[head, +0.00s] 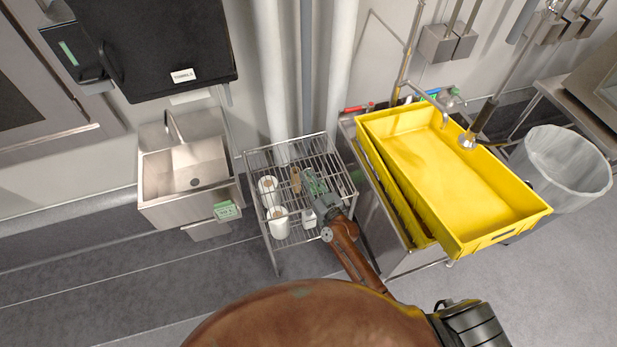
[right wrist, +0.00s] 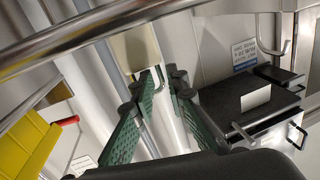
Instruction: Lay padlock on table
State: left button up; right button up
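I cannot make out a padlock for certain in either view. My right gripper (head: 314,183) is over the wire rack (head: 270,150), among the items there. A steel table (head: 400,262) stands under the yellow crates at the right. My left gripper is not in view.
White rolls (head: 278,222) and a brown object (head: 295,180) are on the rack. A steel sink (head: 185,168) is to the left, under a black cabinet (head: 155,45). The yellow crate (head: 455,170) is tilted. A lined bin (head: 562,165) stands at the right.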

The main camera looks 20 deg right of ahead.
jog(key=shift+c, duration=0.7)
grip_shut()
jog(key=shift+r, duration=0.15)
